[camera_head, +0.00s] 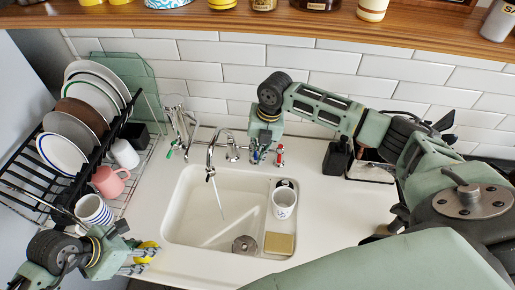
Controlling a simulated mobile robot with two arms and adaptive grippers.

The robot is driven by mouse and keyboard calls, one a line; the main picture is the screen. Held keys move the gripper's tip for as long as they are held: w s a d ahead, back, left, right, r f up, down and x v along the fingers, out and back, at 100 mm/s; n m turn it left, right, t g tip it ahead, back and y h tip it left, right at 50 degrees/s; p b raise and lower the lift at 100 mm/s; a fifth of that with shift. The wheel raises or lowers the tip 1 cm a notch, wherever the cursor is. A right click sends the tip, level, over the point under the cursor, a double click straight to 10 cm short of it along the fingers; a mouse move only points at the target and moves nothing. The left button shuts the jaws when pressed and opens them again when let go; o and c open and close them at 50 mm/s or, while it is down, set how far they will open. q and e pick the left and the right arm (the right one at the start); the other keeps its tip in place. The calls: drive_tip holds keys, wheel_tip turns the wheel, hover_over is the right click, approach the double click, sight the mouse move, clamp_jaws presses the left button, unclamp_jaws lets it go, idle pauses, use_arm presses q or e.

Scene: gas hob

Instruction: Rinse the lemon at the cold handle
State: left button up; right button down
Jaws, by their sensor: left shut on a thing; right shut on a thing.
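My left gripper (143,258) is at the lower left, in front of the dish rack. It is shut on a yellow lemon (149,247), which is partly hidden by the fingers. The lemon is outside the sink, left of its front left corner. My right gripper (264,157) points down behind the sink, just right of the chrome tap (211,157). It is shut at the blue-marked cold handle, which its fingers mostly hide. A thin stream of water (218,198) falls from the spout into the sink.
A black rack with plates, a pink mug (109,181) and a striped cup (93,208) stands left. The counter (322,212) right of the sink is clear.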

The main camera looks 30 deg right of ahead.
drive_tip(key=shift+w+a+r, duration=0.3)
drive_tip(key=shift+a+r, duration=0.05)
idle(0.3)
drive_tip(key=c, duration=1.9)
unclamp_jaws()
drive_tip(key=shift+a, duration=0.15)
drive_tip(key=shift+f, duration=0.1)
drive_tip(key=shift+s+d+f, duration=0.1)
drive_tip(key=shift+d+f, duration=0.05)
drive_tip(key=shift+d, duration=0.1)
wheel_tip(320, 180, up, 8)
drive_tip(key=d, duration=0.1)
drive_tip(key=shift+s+f, duration=0.2)
drive_tip(key=shift+s, duration=0.2)
drive_tip(key=shift+o, duration=0.2)
drive_tip(key=shift+d, duration=0.1)
